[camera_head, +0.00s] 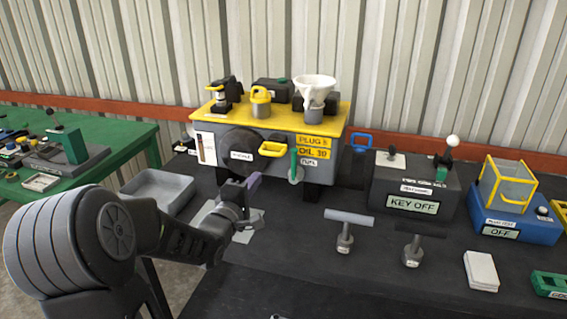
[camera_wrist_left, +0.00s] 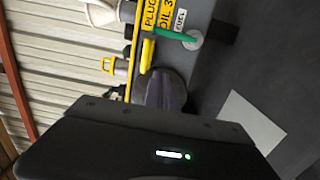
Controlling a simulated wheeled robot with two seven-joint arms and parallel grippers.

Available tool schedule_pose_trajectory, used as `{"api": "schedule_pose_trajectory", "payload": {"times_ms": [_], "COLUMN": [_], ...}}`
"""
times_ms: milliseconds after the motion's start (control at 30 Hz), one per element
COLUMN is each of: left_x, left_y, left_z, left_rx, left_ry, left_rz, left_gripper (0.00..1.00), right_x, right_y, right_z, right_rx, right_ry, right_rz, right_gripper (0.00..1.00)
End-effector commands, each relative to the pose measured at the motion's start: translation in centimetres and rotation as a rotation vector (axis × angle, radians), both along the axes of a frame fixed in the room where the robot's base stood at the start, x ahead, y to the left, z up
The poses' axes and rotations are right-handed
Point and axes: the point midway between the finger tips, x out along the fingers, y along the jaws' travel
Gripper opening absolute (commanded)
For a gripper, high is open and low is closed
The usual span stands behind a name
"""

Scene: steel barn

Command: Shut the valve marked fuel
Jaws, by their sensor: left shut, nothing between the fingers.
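The fuel valve is a green lever (camera_head: 294,163) on a grey round body, low on the right of the engine's front. It stands upright beside a small white label (camera_head: 310,163). In the left wrist view the green lever (camera_wrist_left: 172,34) is at the top, and the label beside it (camera_wrist_left: 181,20) reads FUEL. My left gripper (camera_head: 254,182) is shut and empty, in front of the engine, left of the lever and apart from it in the picture. Its purple fingers (camera_wrist_left: 166,92) point toward the engine in the wrist view. My right gripper is not in view.
The engine (camera_head: 340,122) has a yellow top and a yellow handle (camera_head: 272,149) on its front. A grey tray (camera_head: 160,190) lies left. T-handled tools (camera_head: 345,240), a KEY OFF box (camera_head: 413,205) and a blue tester (camera_head: 515,226) stand right.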

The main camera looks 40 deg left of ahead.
Motion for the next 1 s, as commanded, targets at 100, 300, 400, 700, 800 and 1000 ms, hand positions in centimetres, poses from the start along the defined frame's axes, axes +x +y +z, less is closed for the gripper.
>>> {"api": "schedule_pose_trajectory", "payload": {"times_ms": [100, 300, 400, 700, 800, 1000], "left_x": [0.6, 2.9, 4.6, 10.2, 10.8, 11.5], "left_y": [0.1, 0.8, 1.3, 2.0, 0.7, -0.6], "left_z": [0.0, 0.0, 0.0, 0.2, 0.1, 0.0], "left_rx": [-0.002, -0.004, -0.005, -0.005, -0.004, -0.001], "left_ry": [-0.001, -0.001, -0.001, -0.001, 0.001, 0.001], "left_rz": [-0.001, -0.001, -0.001, -0.006, -0.004, -0.001], "left_gripper": [0.0, 0.0, 0.0, 0.0, 0.0, 0.0], "right_x": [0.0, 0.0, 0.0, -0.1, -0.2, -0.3], "right_y": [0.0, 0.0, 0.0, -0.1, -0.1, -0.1], "right_z": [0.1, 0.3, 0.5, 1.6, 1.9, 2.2], "right_rx": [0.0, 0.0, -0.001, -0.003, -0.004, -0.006], "right_ry": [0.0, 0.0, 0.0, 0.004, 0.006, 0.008], "right_rz": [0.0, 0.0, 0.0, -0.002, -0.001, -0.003], "right_gripper": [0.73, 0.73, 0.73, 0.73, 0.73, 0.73]}}
